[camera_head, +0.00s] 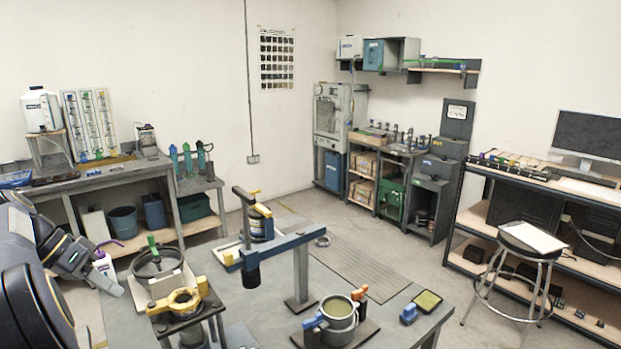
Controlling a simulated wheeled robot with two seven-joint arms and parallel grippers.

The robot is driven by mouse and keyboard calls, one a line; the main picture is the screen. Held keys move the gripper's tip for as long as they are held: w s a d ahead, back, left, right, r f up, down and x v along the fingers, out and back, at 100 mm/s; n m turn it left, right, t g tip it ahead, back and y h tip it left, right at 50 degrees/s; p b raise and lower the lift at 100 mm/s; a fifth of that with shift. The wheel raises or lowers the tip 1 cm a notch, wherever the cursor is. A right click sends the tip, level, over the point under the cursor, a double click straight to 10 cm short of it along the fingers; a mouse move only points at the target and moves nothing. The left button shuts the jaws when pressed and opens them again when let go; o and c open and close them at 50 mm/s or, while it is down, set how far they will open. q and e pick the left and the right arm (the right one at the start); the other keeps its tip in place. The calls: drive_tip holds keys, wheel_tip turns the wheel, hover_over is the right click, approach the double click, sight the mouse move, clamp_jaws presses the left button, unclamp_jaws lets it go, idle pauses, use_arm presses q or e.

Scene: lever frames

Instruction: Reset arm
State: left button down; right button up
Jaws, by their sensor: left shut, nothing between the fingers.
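My left arm comes in from the left edge, and my left gripper (112,288) is at the left end of the grey worktable (225,300). It is shut and empty, beside a white bottle with a purple spout (104,262). On the table stands a frame with a blue-grey horizontal arm (287,247) on a post, with a dark cylinder hanging near its left end. A dark upright lever with a yellow part (247,193) rises behind it. A yellow ring clamp (181,300) sits on a small stand near the gripper. My right gripper is not in view.
A metal pot with blue and orange clamps (338,318) stands at the table's front. A dark round pan with a green handle (155,262) is near the left end. A stool (525,240) and shelves (560,210) stand right. Floor behind the table is mostly clear.

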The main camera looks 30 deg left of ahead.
use_arm(q)
drive_tip(key=w+d, duration=0.4)
drive_tip(key=d, duration=0.9)
drive_tip(key=s+d+f, duration=0.2)
drive_tip(key=d+f, duration=0.1)
drive_tip(key=d, duration=0.5)
drive_tip(key=s+d+f, duration=0.2)
drive_tip(key=d+f, duration=0.2)
drive_tip(key=d, duration=0.4)
drive_tip(key=s+d+f+n+y, duration=0.1)
drive_tip(key=d+f, duration=0.3)
drive_tip(key=d, duration=0.4)
drive_tip(key=shift+s+f, duration=0.25)
drive_tip(key=shift+s, duration=0.6)
